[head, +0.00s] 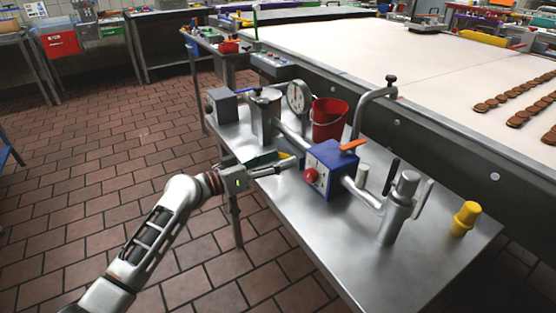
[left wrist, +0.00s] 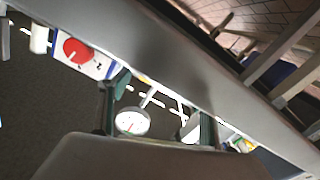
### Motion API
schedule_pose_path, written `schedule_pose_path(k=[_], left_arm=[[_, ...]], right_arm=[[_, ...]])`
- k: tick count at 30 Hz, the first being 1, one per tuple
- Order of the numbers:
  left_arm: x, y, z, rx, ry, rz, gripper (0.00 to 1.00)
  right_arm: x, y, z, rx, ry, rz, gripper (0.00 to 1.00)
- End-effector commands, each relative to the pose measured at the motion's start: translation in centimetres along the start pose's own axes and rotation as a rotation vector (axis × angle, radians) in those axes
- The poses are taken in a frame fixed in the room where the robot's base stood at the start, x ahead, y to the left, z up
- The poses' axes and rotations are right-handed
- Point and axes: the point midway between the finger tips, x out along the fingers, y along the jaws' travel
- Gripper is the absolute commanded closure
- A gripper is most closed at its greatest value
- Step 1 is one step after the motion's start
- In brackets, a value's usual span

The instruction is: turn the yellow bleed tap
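A yellow piece with a narrower top (head: 465,218) stands at the right end of the steel table; I cannot tell if it is the bleed tap. No other yellow tap shows clearly. My left gripper (head: 287,160) is over the table's left edge, just left of the blue pump box (head: 334,168) with its red knob (head: 311,176). In the left wrist view the gripper's green fingers (left wrist: 159,115) are spread apart, with nothing held. The red knob (left wrist: 77,51) and the dial gauge (left wrist: 132,121) show beyond them. My right gripper is out of view.
Pipework with a grey cylinder (head: 404,190), an orange lever (head: 353,144), a dial gauge (head: 299,97) and a red bucket (head: 328,118) crowd the steel table (head: 440,267). A conveyor (head: 440,80) with biscuits runs behind. The tiled floor at left is clear.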

Motion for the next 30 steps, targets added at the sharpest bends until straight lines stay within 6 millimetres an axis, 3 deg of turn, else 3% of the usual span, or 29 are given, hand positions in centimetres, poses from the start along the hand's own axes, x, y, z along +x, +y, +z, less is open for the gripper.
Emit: schedule_pose_path(k=[8, 21, 30], left_arm=[[-1.9, -0.1, 0.1, 0.001, -0.001, -0.002, 0.38], [-10.2, 0.0, 0.1, 0.001, -0.002, -0.001, 0.38], [-12.0, 0.0, 0.0, 0.000, 0.000, 0.000, 0.38]], right_arm=[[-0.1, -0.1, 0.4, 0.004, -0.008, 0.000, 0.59], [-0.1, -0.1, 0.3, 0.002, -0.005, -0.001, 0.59], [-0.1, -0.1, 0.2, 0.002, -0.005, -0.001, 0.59]])
